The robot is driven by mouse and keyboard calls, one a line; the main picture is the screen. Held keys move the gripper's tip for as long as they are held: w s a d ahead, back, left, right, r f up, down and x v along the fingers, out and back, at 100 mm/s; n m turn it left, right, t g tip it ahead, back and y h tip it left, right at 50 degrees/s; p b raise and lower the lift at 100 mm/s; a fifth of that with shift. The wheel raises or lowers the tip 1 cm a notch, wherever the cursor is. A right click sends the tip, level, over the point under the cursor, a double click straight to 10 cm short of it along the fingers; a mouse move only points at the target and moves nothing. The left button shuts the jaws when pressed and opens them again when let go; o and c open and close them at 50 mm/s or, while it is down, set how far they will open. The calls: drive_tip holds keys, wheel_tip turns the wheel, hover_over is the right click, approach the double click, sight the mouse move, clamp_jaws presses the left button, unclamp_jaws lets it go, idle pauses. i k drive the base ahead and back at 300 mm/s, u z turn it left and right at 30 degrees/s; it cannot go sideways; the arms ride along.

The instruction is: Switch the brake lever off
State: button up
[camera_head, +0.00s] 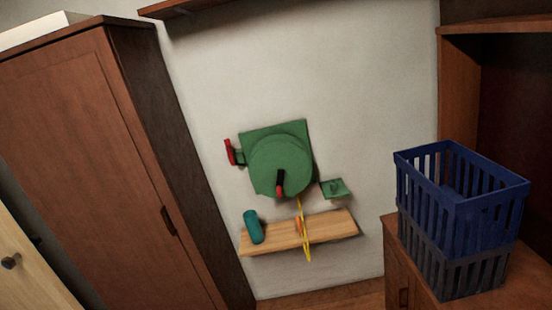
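A green round-faced device (278,165) is fixed to the white wall, tilted in this view. A red handle (229,152) sticks up at its left side on a small green mount. A black lever with a red end (280,182) hangs down at the front of its round face. I cannot tell from the picture which of the two is the brake lever. My gripper is not in view, and nothing touches the device.
Below is a wooden shelf (270,237) with a teal cylinder (254,227) and a thin yellow item (305,240). A green bracket (336,188) is on the wall. A tall brown cabinet (100,170) stands left. Blue and grey crates (484,215) sit on a cabinet at right.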

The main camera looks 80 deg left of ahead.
sight(230, 154)
drive_tip(key=u, duration=2.6)
drive_tip(key=k, duration=0.8)
drive_tip(key=i, duration=0.8)
drive_tip(key=z, duration=0.15)
drive_tip(key=k, duration=0.1)
drive_tip(key=u, duration=0.15)
